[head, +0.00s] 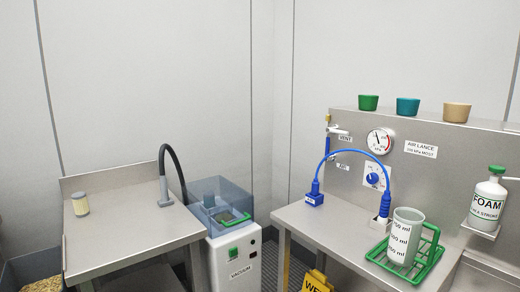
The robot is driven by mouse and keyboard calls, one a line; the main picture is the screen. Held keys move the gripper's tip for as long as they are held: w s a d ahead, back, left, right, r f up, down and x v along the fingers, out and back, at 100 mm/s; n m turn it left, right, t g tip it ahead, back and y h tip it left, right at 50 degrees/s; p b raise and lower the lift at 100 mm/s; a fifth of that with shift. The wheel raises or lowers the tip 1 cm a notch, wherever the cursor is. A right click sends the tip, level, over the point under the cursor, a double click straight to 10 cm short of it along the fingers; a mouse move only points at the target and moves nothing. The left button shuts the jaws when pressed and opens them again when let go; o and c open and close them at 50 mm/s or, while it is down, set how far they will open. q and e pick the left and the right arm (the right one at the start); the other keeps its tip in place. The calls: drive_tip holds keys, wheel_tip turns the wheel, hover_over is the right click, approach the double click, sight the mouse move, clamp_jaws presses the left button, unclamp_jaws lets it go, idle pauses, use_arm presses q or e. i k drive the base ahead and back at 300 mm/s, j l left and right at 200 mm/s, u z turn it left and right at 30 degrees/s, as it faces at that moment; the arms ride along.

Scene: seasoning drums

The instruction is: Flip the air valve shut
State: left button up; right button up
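On the steel back panel above the right bench, a small blue fitting (330,156) sits beside a label that seems to read AIR (343,167). It looks like the air valve, but it is too small to tell its handle position. A pale lever (338,130) sits above the VENT label (345,138). A blue hose (352,152) arches from a blue block (315,196) on the bench to a blue nozzle piece (384,205). A pressure gauge (380,141) and a blue dial (374,178) are on the panel. Neither of my grippers shows.
A measuring jug (405,232) stands on a green rack (427,258). A FOAM bottle (487,201) stands at right. A vacuum unit (235,255) stands by the left bench (125,240). A yellow sign (316,282) stands low between benches.

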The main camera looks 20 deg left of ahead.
sight(327, 139)
drive_tip(key=i+j+u, duration=0.1)
drive_tip(key=i+j, duration=0.3)
drive_tip(key=i+j+u, duration=0.1)
drive_tip(key=i+j, duration=0.25)
drive_tip(key=i+j+u, duration=0.15)
drive_tip(key=i+j, duration=0.15)
drive_tip(key=i, duration=0.2)
drive_tip(key=i+j+u, duration=0.1)
drive_tip(key=i+j, duration=0.15)
drive_tip(key=i, duration=0.25)
